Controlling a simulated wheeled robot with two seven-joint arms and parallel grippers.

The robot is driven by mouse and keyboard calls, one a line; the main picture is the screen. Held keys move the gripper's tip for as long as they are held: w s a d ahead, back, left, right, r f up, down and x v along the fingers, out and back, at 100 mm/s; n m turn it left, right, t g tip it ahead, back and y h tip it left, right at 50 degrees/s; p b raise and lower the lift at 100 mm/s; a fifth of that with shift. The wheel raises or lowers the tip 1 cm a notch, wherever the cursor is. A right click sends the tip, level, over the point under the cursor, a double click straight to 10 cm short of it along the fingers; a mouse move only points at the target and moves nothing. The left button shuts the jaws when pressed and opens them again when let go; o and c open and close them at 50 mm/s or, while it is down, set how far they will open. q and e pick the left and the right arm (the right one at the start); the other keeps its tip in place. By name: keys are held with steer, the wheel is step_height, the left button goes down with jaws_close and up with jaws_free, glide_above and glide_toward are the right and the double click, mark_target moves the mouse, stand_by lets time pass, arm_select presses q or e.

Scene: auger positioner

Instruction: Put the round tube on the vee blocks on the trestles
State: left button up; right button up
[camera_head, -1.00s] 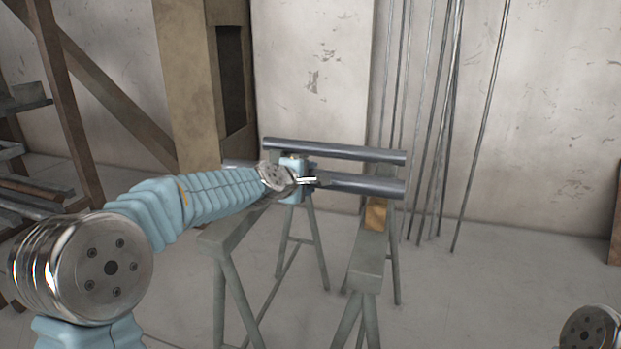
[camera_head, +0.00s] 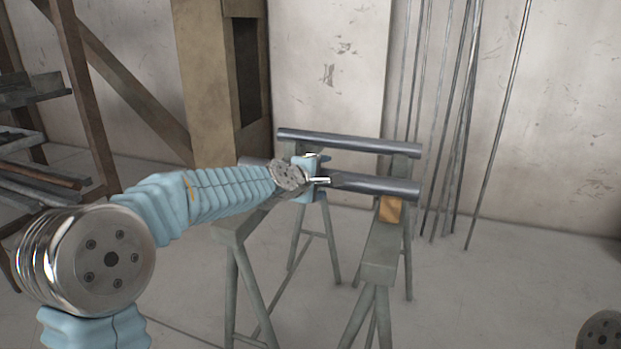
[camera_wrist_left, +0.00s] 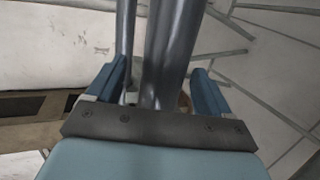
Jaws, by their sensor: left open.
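Two grey round tubes lie nearly parallel across the trestles: a far one (camera_head: 350,142) and a nearer one (camera_head: 375,184). The nearer tube's right end is above an orange-brown block (camera_head: 390,208) on the right trestle (camera_head: 380,262); whether it touches is unclear. The left trestle (camera_head: 240,222) is partly behind my arm. My left gripper (camera_head: 318,172) is open at the nearer tube, left of its middle. In the left wrist view a thick tube (camera_wrist_left: 172,45) runs between the parted fingers (camera_wrist_left: 158,92), and a thinner-looking tube (camera_wrist_left: 125,40) passes beside it. My right gripper is not visible.
Several thin rods (camera_head: 450,130) lean on the wall behind the right trestle. A rack with metal stock (camera_head: 35,175) stands at the left. A tan wooden post (camera_head: 205,80) stands behind the left trestle.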

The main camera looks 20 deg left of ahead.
arm_select(q)
steer(key=p+v, duration=0.3)
steer(key=v, duration=0.7)
steer(key=s+d+f+m+g, duration=0.2)
steer(key=s+f+m+g, duration=0.15)
steer(key=f, duration=1.15)
steer(key=s+d+f+m+g, duration=0.2)
steer(key=d+f+m+g, duration=0.15)
steer(key=f, duration=1.15)
steer(key=s+d+f+m+g, duration=0.3)
steer(key=s+f+m, duration=0.1)
steer(key=s+f, duration=0.6)
steer(key=s+d+f+m+g+h, duration=0.1)
steer(key=s+d+f+m+g, duration=0.2)
steer(key=s+f, duration=0.7)
steer(key=s, duration=0.2)
steer(key=shift+s+m+h, duration=0.3)
steer(key=shift+s+m, duration=0.1)
steer(key=shift+f, duration=0.1)
